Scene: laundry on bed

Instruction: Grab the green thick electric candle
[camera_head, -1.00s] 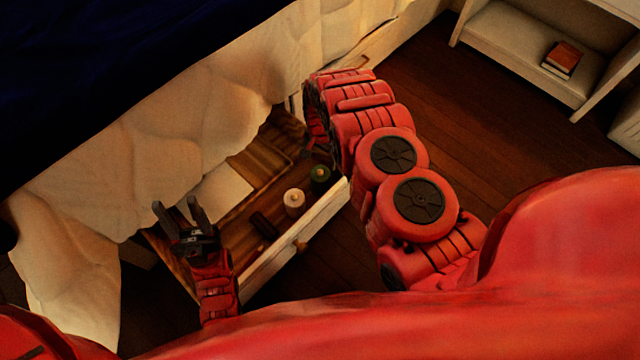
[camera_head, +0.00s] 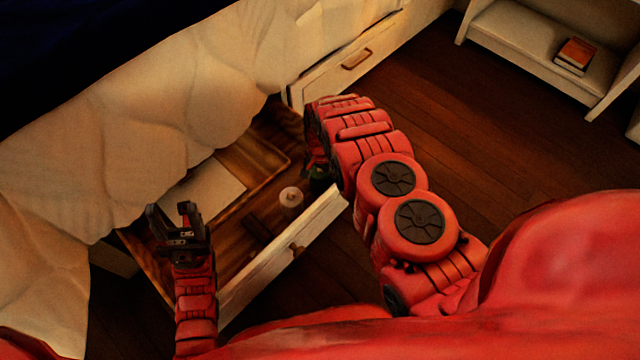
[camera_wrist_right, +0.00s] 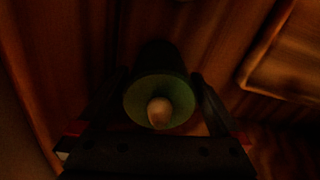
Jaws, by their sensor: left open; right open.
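The green thick candle (camera_head: 317,181) stands in the open drawer, partly hidden by my right arm in the head view. In the right wrist view the green candle (camera_wrist_right: 160,94) shows from above, with its pale flame tip in the middle. My right gripper (camera_wrist_right: 159,98) is open, with one finger on each side of the candle. I cannot tell whether the fingers touch it. In the head view the right gripper's fingers are mostly hidden behind the arm. My left gripper (camera_head: 171,212) is open and empty above the left part of the drawer.
A cream candle (camera_head: 291,198) stands close to the left of the green one. A dark object (camera_head: 260,226) and a pale sheet (camera_head: 203,190) also lie in the drawer (camera_head: 283,258). The draped bedding (camera_head: 140,130) hangs behind. A shelf with a book (camera_head: 575,56) stands far right.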

